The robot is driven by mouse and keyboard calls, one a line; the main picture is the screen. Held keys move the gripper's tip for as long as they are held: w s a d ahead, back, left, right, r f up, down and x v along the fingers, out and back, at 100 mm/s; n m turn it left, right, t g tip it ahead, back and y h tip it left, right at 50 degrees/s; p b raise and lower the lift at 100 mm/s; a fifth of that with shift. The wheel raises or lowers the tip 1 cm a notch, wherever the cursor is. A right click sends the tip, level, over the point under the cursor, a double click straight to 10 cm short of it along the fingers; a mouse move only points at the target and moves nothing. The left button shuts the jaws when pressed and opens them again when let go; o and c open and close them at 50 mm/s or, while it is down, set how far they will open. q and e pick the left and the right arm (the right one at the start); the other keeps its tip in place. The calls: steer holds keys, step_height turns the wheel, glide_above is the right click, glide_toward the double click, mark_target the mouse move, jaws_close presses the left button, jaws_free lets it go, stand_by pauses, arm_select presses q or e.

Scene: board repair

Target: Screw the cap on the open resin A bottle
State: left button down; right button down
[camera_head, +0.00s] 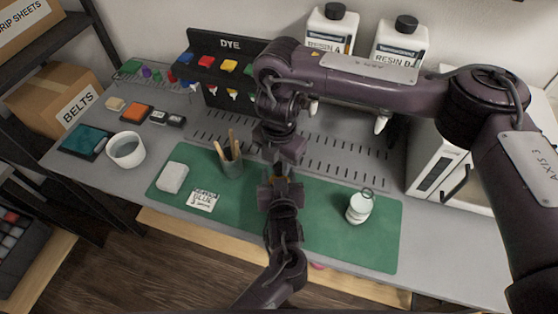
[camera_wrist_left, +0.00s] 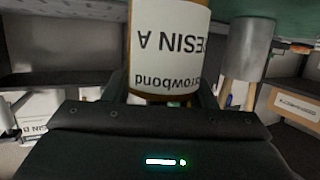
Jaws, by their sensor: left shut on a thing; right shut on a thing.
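The resin A bottle (camera_wrist_left: 170,45) fills the middle of the left wrist view, amber with a white label that reads upside down there. My left gripper (camera_head: 280,190) is shut on it, above the green mat. In the head view the bottle is almost wholly hidden between my two grippers. My right gripper (camera_head: 281,164) comes down from above, directly over the left one, and is shut. The cap it holds at the bottle's top is hidden by its fingers, so I cannot tell how the cap sits on the neck.
On the green mat (camera_head: 335,235) stand a small white bottle (camera_head: 359,208), a cup with wooden sticks (camera_head: 231,163), a white block (camera_head: 172,177) and a label card (camera_head: 202,201). Large resin bottles (camera_head: 330,32) and the dye rack (camera_head: 205,68) stand behind. The mat's right front is clear.

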steer(key=c, duration=1.2)
jaws_free()
steer(key=shift+o, duration=0.2)
steer(key=shift+r, duration=2.25)
steer(key=shift+c, duration=0.5)
step_height(320, 180, up, 2)
steer(key=n, duration=0.8)
steer(key=r+n, duration=0.1)
steer(key=n, duration=0.2)
steer(key=shift+r+n, duration=0.25)
steer(key=shift+n, duration=0.15)
